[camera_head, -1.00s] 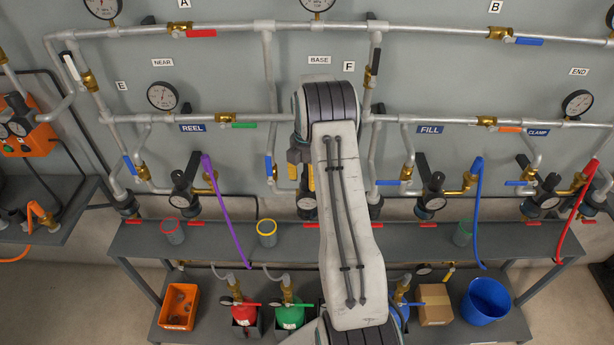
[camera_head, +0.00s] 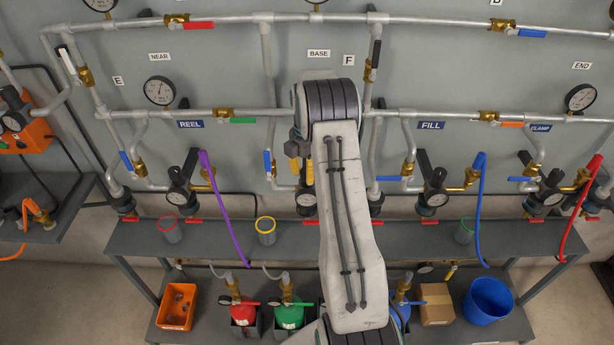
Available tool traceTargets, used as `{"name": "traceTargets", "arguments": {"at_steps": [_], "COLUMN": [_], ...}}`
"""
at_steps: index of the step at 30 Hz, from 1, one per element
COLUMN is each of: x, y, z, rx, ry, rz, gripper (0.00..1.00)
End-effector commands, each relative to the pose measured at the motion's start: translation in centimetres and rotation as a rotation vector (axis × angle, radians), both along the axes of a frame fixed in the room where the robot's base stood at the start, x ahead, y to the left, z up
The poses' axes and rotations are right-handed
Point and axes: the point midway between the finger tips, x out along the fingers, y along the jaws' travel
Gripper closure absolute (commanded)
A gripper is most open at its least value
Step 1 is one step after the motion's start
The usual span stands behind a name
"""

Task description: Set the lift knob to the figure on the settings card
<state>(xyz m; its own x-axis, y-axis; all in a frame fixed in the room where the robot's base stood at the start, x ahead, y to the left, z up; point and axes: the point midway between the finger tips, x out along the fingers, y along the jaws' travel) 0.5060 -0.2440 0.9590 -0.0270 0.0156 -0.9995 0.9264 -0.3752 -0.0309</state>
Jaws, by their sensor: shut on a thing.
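My gripper (camera_head: 301,172), with its yellow fingers, shows just left of my arm's upper link, at the middle pipe drop between the REEL and FILL stations. It is shut on a knob, which I take for the lift knob. The knob and the grip on it are mostly hidden by my gripper and arm. A small round gauge (camera_head: 307,203) sits just below my fingers; its reading is too small to make out. No label reading LIFT is visible. I cannot make out a settings card.
Neighbouring regulators stand under the REEL sign (camera_head: 191,124) and FILL sign (camera_head: 431,125). A blue-handled valve (camera_head: 269,163) is close left of my gripper.

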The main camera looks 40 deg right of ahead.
Motion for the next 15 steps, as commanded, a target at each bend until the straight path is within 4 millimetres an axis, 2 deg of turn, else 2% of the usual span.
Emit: {"name": "traceTargets", "arguments": {"at_steps": [1,15], "x": [-0.05,-0.08], "y": [0.14,0.14], "z": [-0.63,-0.41], "rx": [0.001,-0.006], "ry": [0.004,0.012], "rz": [-0.031,-0.324], "gripper": [0.97,0.97]}}
